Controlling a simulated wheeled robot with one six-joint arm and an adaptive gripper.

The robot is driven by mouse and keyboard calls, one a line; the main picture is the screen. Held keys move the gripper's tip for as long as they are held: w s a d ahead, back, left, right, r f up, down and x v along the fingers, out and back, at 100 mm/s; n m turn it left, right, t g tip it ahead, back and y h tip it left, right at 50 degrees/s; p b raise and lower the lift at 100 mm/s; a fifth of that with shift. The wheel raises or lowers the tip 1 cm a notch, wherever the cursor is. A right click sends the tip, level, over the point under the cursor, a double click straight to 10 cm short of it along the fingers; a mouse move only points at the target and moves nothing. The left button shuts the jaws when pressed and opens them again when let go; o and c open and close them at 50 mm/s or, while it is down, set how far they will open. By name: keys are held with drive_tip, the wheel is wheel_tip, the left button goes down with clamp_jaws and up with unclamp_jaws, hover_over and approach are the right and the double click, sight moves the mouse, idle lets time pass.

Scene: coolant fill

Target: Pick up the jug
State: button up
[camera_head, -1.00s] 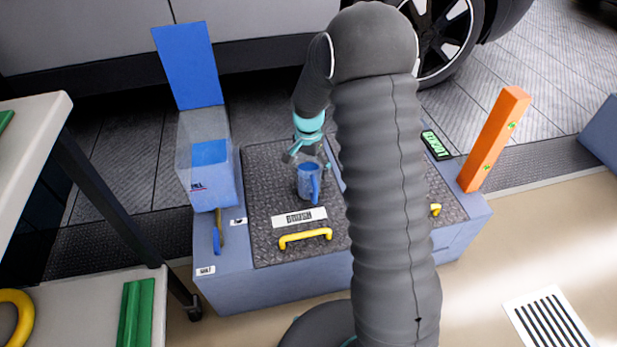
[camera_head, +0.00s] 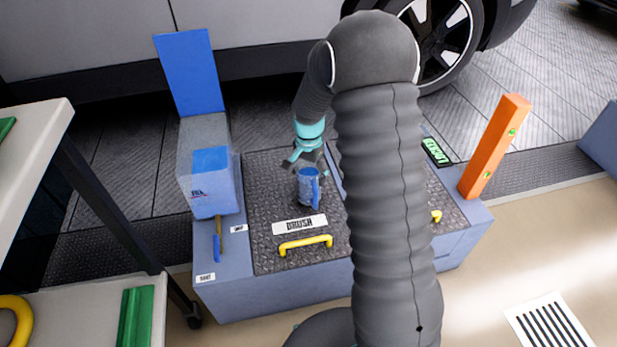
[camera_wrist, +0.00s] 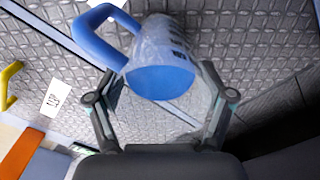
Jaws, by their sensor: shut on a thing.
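The jug (camera_head: 310,187) is clear with blue contents and a blue handle, and is upright on or just above the dark tread-plate lid of the blue-grey bench. I cannot tell whether its base touches the lid. My gripper (camera_head: 309,163) reaches it from behind, at the side away from the camera. In the wrist view the jug (camera_wrist: 165,62) lies between the two fingers of my gripper (camera_wrist: 163,100), which are shut on its body. Its blue handle points to the upper left there. My arm hides part of the bench to the right.
A clear tank (camera_head: 206,180) with blue liquid and a raised blue lid (camera_head: 190,72) stands left of the jug. Yellow handles (camera_head: 306,245) sit at the lid's front. An orange post (camera_head: 494,146) stands at right. A white table (camera_head: 30,140) is at left.

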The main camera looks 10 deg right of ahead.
sight(308, 166)
wheel_tip(308, 166, up, 3)
drive_tip(key=shift+r, duration=0.15)
drive_tip(key=s+d+r, duration=0.6)
drive_tip(key=d+r, duration=0.1)
drive_tip(key=d, duration=0.3)
idle(0.3)
